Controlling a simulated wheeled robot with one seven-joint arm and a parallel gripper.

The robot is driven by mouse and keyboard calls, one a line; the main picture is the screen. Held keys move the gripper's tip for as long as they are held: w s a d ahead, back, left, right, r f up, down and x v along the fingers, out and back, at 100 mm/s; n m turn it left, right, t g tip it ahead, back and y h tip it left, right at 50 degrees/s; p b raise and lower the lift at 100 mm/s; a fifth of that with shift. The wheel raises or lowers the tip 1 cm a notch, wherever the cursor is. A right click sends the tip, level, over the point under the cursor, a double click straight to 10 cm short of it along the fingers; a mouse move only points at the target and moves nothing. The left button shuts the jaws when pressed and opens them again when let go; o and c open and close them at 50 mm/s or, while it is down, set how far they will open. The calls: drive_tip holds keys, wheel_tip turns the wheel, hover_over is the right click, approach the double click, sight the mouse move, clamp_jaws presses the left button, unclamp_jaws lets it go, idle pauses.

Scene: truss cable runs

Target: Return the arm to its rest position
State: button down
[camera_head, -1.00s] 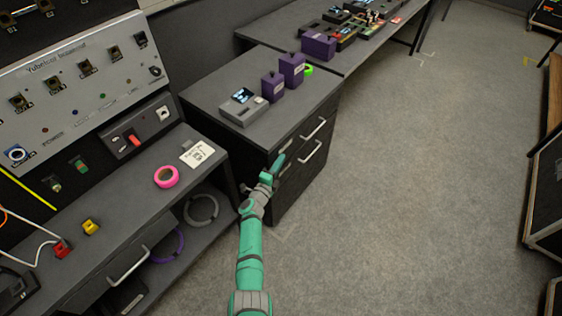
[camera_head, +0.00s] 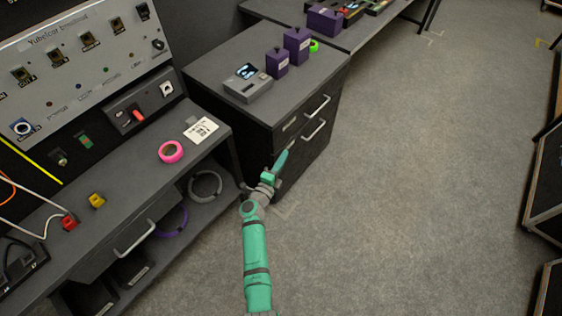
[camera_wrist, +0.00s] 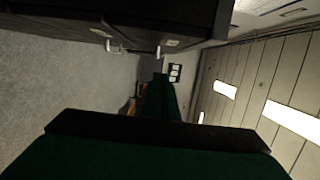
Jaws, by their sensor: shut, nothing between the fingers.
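My arm is green and grey and reaches up from the bottom of the head view. My gripper (camera_head: 281,160) is at its far end, in front of the drawer cabinet (camera_head: 268,138) and over the floor side. It is shut and empty. In the wrist view, dark green parts of my own gripper fill the bottom and middle, and the scene appears turned on its side. The gripper's gap to the drawer fronts cannot be judged exactly.
A bench with a pink tape roll (camera_head: 171,152), a white card (camera_head: 201,130) and a red connector (camera_head: 69,222) stands left. Purple boxes (camera_head: 296,45) and a grey meter (camera_head: 248,84) sit on the cabinet. The floor (camera_head: 430,180) to the right is clear.

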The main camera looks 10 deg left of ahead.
drive_tip(key=shift+v, duration=0.9)
drive_tip(key=s+d+r+n+t+y, duration=0.1)
drive_tip(key=s+d+r+n+y, duration=0.1)
drive_tip(key=s+d+n, duration=0.7)
drive_tip(key=s+d+r+n+t+y, duration=0.1)
drive_tip(key=s+d+r+n+y, duration=0.15)
drive_tip(key=s+d, duration=0.7)
drive_tip(key=s+a+r+n+g, duration=0.1)
drive_tip(key=s+a+r+n, duration=0.1)
drive_tip(key=s, duration=0.8)
drive_tip(key=s+a+r+n+g, duration=0.1)
drive_tip(key=s+a+r+n, duration=0.2)
drive_tip(key=s+r, duration=0.3)
drive_tip(key=s+a+r+n+g, duration=0.2)
drive_tip(key=s+r+n, duration=0.2)
drive_tip(key=s, duration=1)
drive_tip(key=shift+a+r+n, duration=0.2)
drive_tip(key=shift+a+n, duration=0.1)
drive_tip(key=shift+n, duration=0.05)
drive_tip(key=shift+y, duration=0.25)
